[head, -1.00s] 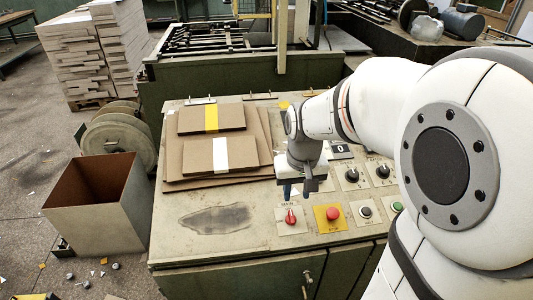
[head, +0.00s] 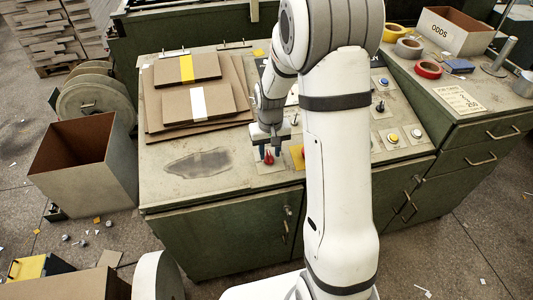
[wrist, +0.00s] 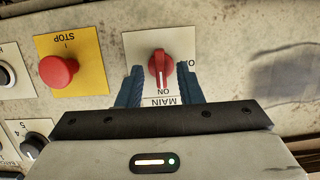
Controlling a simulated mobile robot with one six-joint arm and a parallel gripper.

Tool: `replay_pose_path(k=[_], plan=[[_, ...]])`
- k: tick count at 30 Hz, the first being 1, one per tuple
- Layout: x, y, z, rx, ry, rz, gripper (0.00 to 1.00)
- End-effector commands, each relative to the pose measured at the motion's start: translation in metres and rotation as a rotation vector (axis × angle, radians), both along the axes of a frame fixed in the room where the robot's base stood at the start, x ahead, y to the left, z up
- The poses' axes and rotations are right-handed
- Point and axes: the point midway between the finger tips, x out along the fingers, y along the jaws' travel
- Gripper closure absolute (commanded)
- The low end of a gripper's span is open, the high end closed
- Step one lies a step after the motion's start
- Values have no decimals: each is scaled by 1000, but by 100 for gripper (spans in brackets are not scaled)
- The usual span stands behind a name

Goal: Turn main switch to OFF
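The main switch (wrist: 161,68) is a red knob on a white plate marked MAIN, with ON printed near its lower end in the wrist view. Its handle lies nearly upright there, in line with ON. Part of another marking shows at the plate's right edge, mostly hidden by a finger. In the head view the switch (head: 268,159) is at the panel's front edge, below my gripper. My gripper (wrist: 160,67) is open, with one blue finger on each side of the knob. Small gaps show between fingers and knob.
The red stop button (wrist: 58,70) on its yellow plate is beside the switch, left in the wrist view. A black dial (wrist: 35,142) is at lower left. Stacked cardboard (head: 150,112) lies left of my gripper in the head view. An open box (head: 125,165) stands on the floor.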

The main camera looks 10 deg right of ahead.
Motion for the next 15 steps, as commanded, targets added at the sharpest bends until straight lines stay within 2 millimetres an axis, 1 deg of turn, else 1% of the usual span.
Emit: replay_pose_path(k=[1,4,12,15], plan=[[-1,1,-6,0,3,1,67],[0,1,-11,0,0,2,67],[0,1,-13,0,-1,3,67],[0,2,-12,0,0,3,75]])
